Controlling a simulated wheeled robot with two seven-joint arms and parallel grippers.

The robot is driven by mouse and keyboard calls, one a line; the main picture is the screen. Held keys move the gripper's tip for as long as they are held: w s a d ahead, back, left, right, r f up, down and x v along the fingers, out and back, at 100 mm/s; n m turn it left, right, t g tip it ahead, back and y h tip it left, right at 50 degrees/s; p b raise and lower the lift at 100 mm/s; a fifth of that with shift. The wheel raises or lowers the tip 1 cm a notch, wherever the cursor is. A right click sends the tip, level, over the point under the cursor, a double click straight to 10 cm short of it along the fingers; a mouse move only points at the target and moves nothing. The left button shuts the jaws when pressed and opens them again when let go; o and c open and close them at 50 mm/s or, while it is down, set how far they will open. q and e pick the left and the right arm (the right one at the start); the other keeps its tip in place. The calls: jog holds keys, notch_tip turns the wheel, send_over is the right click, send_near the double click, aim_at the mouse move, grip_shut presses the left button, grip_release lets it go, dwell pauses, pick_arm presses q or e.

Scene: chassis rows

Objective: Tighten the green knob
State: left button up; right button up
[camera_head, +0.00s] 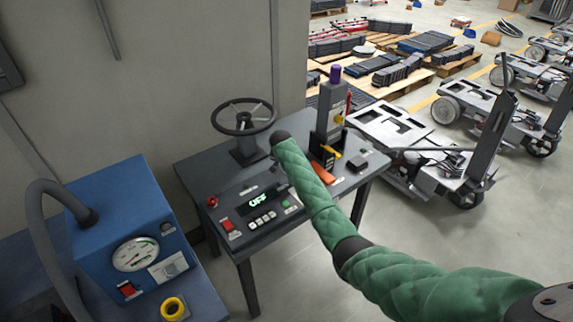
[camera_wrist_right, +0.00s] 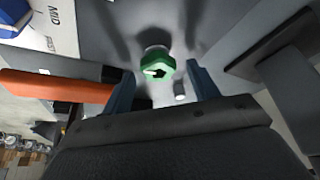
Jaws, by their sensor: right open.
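The green knob (camera_wrist_right: 157,69) shows in the right wrist view, on a grey panel, with a dark recess or mark on its face. My right gripper (camera_wrist_right: 160,74) is open, its two blue-grey fingers on either side of the knob with a visible gap to each. I cannot tell how far the fingertips are from the panel. In the head view my green-sleeved right arm reaches over the grey control table (camera_head: 215,160) and hides much of the area around the gripper. A small green piece (camera_head: 286,204) shows on the table front; I cannot tell if it is the same knob. My left gripper is out of view.
An orange lever (camera_wrist_right: 55,86) lies left of the gripper in the wrist view, a dark bar (camera_wrist_right: 295,75) right. The table also bears a handwheel (camera_head: 244,117) and a display reading OFF (camera_head: 258,201). A blue gauge box (camera_head: 125,215) stands left.

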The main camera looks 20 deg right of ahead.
aim_at(285, 176)
jog(key=shift+s+r, duration=0.1)
jog(key=shift+r, duration=0.1)
jog(key=shift+b+v, duration=0.7)
jog(key=shift+v, duration=0.3)
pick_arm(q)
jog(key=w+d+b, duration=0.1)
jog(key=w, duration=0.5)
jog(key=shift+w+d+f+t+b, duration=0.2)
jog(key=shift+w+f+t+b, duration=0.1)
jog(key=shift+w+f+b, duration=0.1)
pick_arm(e)
jog(key=v, duration=0.5)
jog(key=shift+r, duration=0.2)
